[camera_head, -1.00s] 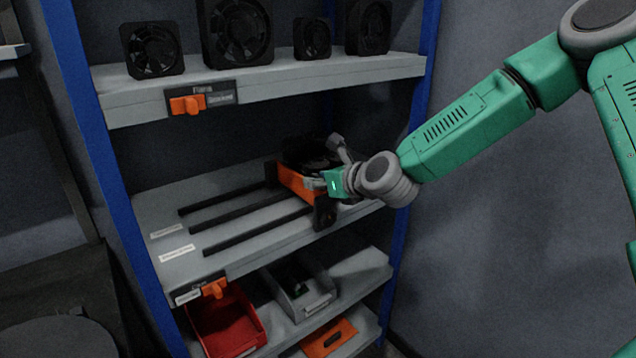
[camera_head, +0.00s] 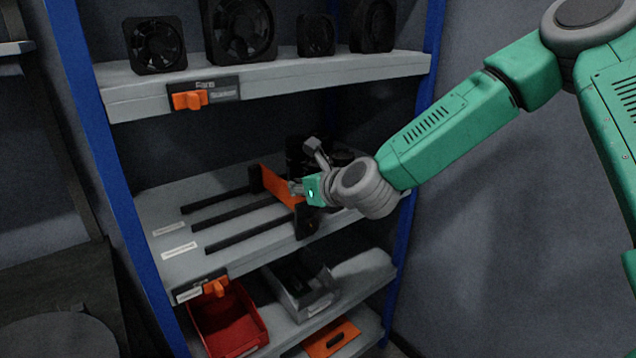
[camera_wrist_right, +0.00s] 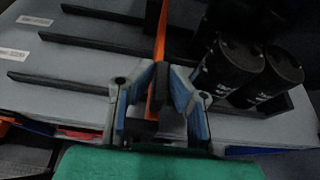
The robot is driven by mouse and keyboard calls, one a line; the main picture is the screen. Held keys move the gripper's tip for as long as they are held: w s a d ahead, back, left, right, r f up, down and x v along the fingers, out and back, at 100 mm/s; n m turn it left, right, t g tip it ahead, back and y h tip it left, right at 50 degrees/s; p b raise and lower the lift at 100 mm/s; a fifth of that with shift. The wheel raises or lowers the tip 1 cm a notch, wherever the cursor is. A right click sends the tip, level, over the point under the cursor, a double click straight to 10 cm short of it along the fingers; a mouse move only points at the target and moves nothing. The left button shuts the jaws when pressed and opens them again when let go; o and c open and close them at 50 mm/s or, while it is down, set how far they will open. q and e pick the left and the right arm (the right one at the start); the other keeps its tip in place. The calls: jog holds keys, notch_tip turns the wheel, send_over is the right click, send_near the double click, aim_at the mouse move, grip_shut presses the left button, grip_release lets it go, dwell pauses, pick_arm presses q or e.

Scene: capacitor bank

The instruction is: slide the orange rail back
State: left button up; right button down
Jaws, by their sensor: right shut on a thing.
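The orange rail (camera_head: 281,186) stands on the middle shelf, across the black slots, with a dark block at each end. It also shows in the right wrist view (camera_wrist_right: 161,38) as a thin upright orange strip. My right gripper (camera_head: 299,188) is shut on the rail near its front end. In the right wrist view, its blue-lined fingers (camera_wrist_right: 161,92) sit on both sides of a dark grip piece on the rail. Black cylinders (camera_wrist_right: 233,72) stand to the right of the rail, apart from it. My left gripper is out of view.
The slots (camera_head: 225,199) left of the rail are clear. The upper shelf (camera_head: 290,70) holds several black fans. Below are a red bin (camera_head: 228,322), a grey bin (camera_head: 303,292) and an orange piece (camera_head: 331,338). A blue post (camera_head: 420,120) stands behind my right arm.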

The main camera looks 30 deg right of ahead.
jog(key=a, duration=0.4)
jog(key=a+b, duration=0.1)
jog(key=a, duration=0.3)
jog(key=s+a, duration=0.1)
jog(key=a, duration=0.4)
jog(key=shift+b, duration=0.4)
jog(key=c, duration=1.6)
grip_release()
jog(key=v, duration=1.2)
jog(key=shift+f, duration=0.1)
